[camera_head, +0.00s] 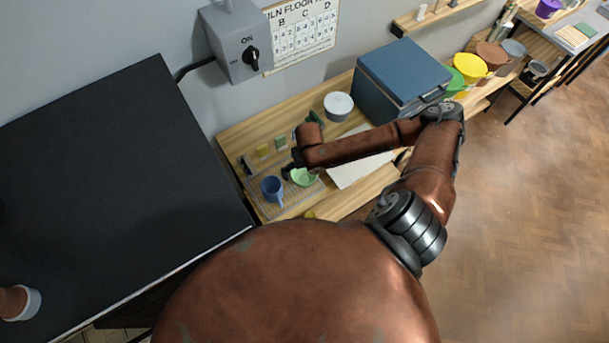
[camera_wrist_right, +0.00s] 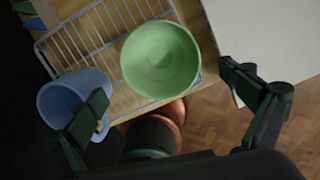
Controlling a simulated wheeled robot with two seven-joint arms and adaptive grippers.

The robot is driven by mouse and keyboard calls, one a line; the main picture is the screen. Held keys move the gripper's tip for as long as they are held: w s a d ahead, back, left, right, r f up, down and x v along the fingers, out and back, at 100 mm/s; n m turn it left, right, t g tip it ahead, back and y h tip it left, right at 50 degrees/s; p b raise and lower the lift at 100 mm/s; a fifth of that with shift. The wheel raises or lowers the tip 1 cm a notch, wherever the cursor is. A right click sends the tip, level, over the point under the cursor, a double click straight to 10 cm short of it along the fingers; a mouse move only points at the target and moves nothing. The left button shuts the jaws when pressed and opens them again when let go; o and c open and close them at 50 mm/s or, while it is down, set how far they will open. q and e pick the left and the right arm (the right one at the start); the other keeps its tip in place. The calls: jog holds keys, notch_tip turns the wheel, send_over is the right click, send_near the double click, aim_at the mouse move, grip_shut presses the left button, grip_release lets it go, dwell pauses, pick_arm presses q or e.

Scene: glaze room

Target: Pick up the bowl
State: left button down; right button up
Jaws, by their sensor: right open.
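The green bowl (camera_head: 304,177) sits upright on a wire rack (camera_head: 265,212) on the wooden table. In the right wrist view the bowl (camera_wrist_right: 161,58) shows its empty inside, over the rack's bars (camera_wrist_right: 84,38). My right gripper (camera_head: 291,172) is at the bowl in the head view, partly hidden by its own arm. In the wrist view my right gripper (camera_wrist_right: 163,88) is open, with one finger on each side of the bowl's near part. Nothing is between the fingers that I can see gripped. My left gripper is not in view.
A white sheet (camera_head: 358,172), a white round tub (camera_head: 338,106) and a blue box (camera_head: 398,80) are nearby. A large black surface (camera_head: 110,160) lies left.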

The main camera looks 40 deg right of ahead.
aim_at(304, 177)
jog(key=f, duration=0.2)
jog(key=w+f+p, duration=0.1)
jog(key=shift+d+f, duration=0.2)
jog(key=shift+d, duration=0.1)
jog(key=shift+w+f, duration=0.15)
jog(key=shift+f, duration=0.45)
jog(key=shift+c, duration=0.3)
jog(key=c, duration=1.4)
